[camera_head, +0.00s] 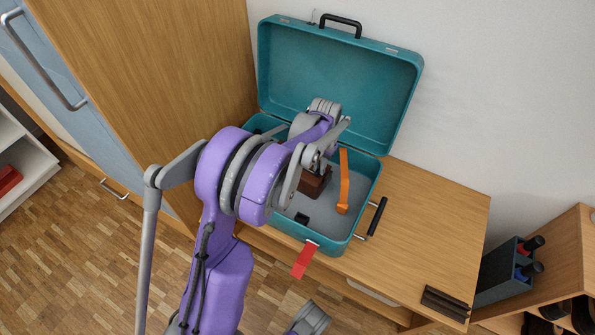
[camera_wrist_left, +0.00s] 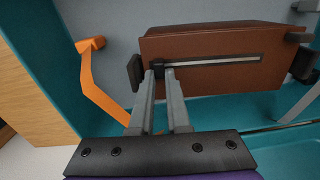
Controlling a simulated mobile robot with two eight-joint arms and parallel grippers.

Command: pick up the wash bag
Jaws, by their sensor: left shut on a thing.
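The wash bag (camera_head: 314,183) is a brown box-shaped bag inside the open teal suitcase (camera_head: 338,242). In the left wrist view the wash bag (camera_wrist_left: 225,75) shows a pale zip strip along its face and dark tabs at its ends. My left gripper (camera_wrist_left: 161,76) is shut on a small dark part at the left end of the zip strip. In the head view my left gripper (camera_head: 318,163) reaches down into the suitcase, and my arm hides part of the bag. I cannot tell whether the bag touches the suitcase floor.
An orange angled strip (camera_head: 344,180) stands beside the bag in the suitcase. The raised lid (camera_head: 340,75) stands behind. A red tag (camera_head: 304,260) hangs at the front. The wooden cabinet top (camera_head: 435,215) is mostly clear to the right. A tall wooden cabinet (camera_head: 155,60) stands left.

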